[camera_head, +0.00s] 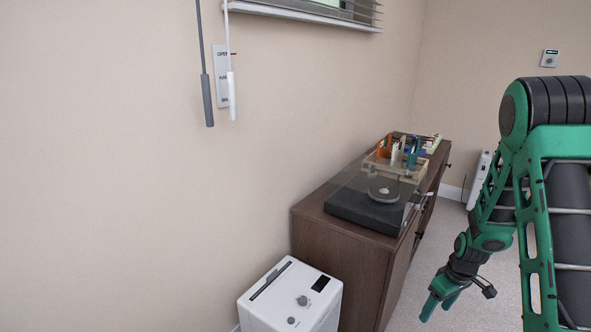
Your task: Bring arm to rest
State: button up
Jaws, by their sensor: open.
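My arm is green and black and fills the right side of the head view, bent and pointing down. My gripper (437,306) hangs at the arm's lower end, above the carpet and to the right of the wooden cabinet. Its green jaws are small in the picture. They stand apart with nothing seen between them, and they appear clear of the cabinet.
A brown wooden cabinet (342,268) stands along the wall, with a turntable (365,208) and a box of several small items (397,160) on top. A white appliance (291,299) stands in front of it. Carpet (400,318) shows right of the cabinet. Blind wands (231,95) hang upper left.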

jog(key=s+d+r+m+h, duration=0.1)
jog(key=s+r+m, duration=0.2)
jog(key=s+r, duration=0.45)
jog(key=s+d+r+m, duration=0.15)
jog(key=s+r, duration=0.35)
jog(key=r, duration=0.6)
jog(key=s+a+r+m, duration=0.2)
jog(key=s+r+m, duration=0.1)
jog(key=s, duration=0.6)
jog(key=s+a+r+m+g, duration=0.1)
jog(key=s+r+m, duration=0.2)
jog(key=s+r, duration=0.3)
jog(key=s, duration=0.3)
jog(key=shift+s+a, duration=0.35)
jog(key=shift+a, duration=0.05)
